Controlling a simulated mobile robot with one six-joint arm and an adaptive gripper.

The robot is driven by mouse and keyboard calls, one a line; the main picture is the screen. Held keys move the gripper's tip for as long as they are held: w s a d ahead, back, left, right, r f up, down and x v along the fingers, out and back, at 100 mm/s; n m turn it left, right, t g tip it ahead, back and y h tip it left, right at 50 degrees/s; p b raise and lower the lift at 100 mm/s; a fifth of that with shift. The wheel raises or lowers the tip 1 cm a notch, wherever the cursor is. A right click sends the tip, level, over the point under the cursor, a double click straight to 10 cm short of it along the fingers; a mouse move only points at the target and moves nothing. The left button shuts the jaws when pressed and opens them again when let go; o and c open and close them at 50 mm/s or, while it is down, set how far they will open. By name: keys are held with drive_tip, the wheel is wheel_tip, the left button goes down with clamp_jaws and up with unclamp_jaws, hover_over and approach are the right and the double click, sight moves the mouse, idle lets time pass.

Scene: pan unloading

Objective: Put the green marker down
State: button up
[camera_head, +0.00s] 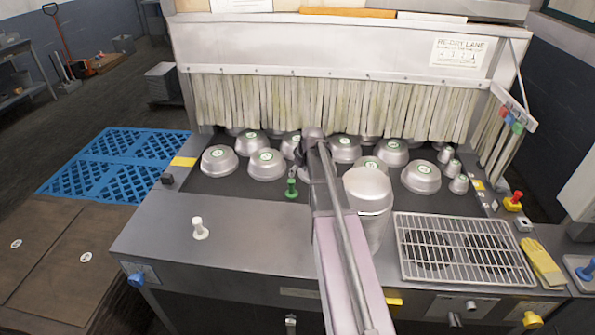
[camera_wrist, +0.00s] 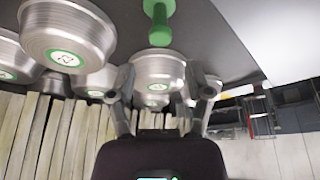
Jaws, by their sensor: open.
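The green marker (camera_head: 291,187) is a small knobbed peg standing upright at the near edge of the dark belt, left of my arm. It also shows at the top of the wrist view (camera_wrist: 159,22), apart from my fingers. My gripper (camera_head: 312,137) is over the belt among the pans, partly hidden by my own arm in the head view. In the wrist view my gripper (camera_wrist: 163,88) has its two fingers spread wide. A metal pan (camera_wrist: 158,70) with a green label shows between and beyond them; I cannot tell whether they touch it.
Several upturned metal pans (camera_head: 267,163) with green labels sit on the belt before a strip curtain (camera_head: 330,103). A tall metal vessel (camera_head: 368,190) stands right of my arm, near a wire rack (camera_head: 462,250). A white marker (camera_head: 200,228) stands on the otherwise clear left ledge (camera_head: 245,240).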

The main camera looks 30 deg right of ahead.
drive_tip(key=s+a+f+m+g, duration=0.1)
drive_tip(key=s+a+g, duration=0.3)
drive_tip(key=s+a, duration=1.7)
drive_tip(key=a+m, duration=0.1)
drive_tip(key=a, duration=0.2)
drive_tip(key=shift+s+f+h, duration=0.15)
drive_tip(key=shift+s+h, duration=0.2)
drive_tip(key=shift+h, duration=0.05)
drive_tip(key=shift+f, duration=0.15)
drive_tip(key=shift+f+b, duration=0.35)
drive_tip(key=shift+b, duration=0.15)
